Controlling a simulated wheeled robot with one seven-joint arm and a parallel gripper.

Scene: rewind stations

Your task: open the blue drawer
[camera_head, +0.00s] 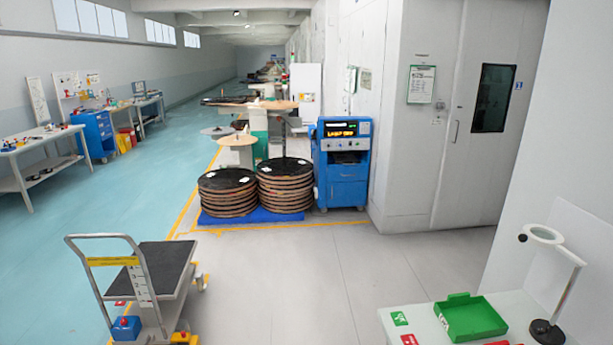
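A blue cabinet (96,134) that looks like a drawer unit stands far off at the left, among the workbenches. Its front is too small to tell single drawers or handles, and it looks closed. A blue machine cabinet (343,180) with a lit display stands at the middle, against the white wall. I cannot make out a clear drawer on it. My gripper is not in view.
A platform trolley (163,268) stands at the front left. A table (405,318) with a green tray (469,317) and magnifier lamp (545,235) is at front right. The middle floor is clear.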

